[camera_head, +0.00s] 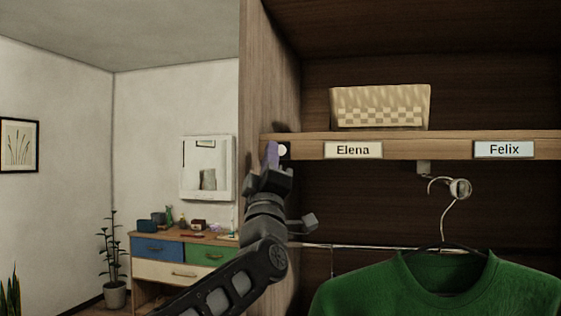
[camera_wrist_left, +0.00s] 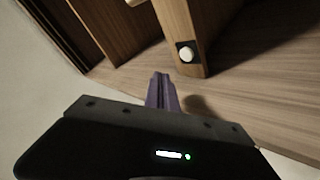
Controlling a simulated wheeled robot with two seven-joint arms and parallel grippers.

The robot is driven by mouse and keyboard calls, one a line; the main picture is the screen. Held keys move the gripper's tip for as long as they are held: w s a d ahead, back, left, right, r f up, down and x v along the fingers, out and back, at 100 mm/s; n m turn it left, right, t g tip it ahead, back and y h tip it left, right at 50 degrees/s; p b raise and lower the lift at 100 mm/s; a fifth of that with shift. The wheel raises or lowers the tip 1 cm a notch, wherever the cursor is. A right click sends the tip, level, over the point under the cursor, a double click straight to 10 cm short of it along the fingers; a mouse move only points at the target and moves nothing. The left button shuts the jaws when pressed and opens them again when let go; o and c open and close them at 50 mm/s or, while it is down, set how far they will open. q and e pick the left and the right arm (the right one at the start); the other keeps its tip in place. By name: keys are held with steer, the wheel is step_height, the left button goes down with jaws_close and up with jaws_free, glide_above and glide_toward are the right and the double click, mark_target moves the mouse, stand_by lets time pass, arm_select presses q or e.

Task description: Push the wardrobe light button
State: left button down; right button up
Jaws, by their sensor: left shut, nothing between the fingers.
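The wardrobe light button (camera_head: 283,150) is a round white knob on a dark square plate at the left end of the shelf's front edge. In the left wrist view the button (camera_wrist_left: 187,54) shows up and to the right of the fingertips. My left gripper (camera_head: 271,152) is shut and empty, its purple fingers pointing up just left of the button in the head view. In the left wrist view the gripper (camera_wrist_left: 161,90) is beside the shelf end, and a gap shows between fingertips and button. I cannot tell the depth between them in the head view.
The wardrobe side panel (camera_head: 270,75) stands close beside the gripper. The shelf (camera_head: 430,145) bears name labels and a woven basket (camera_head: 380,106). A green sweater (camera_head: 430,285) hangs below on a hanger. A dresser (camera_head: 185,255) stands at the left back.

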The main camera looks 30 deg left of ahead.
arm_select(q)
steer(key=shift+s+d+b, duration=0.25)
steer(key=shift+s+b, duration=0.05)
steer(key=shift+s, duration=0.3)
steer(key=shift+s+d+b, duration=0.2)
steer(key=shift+s+b, duration=0.05)
steer(key=shift+s, duration=0.35)
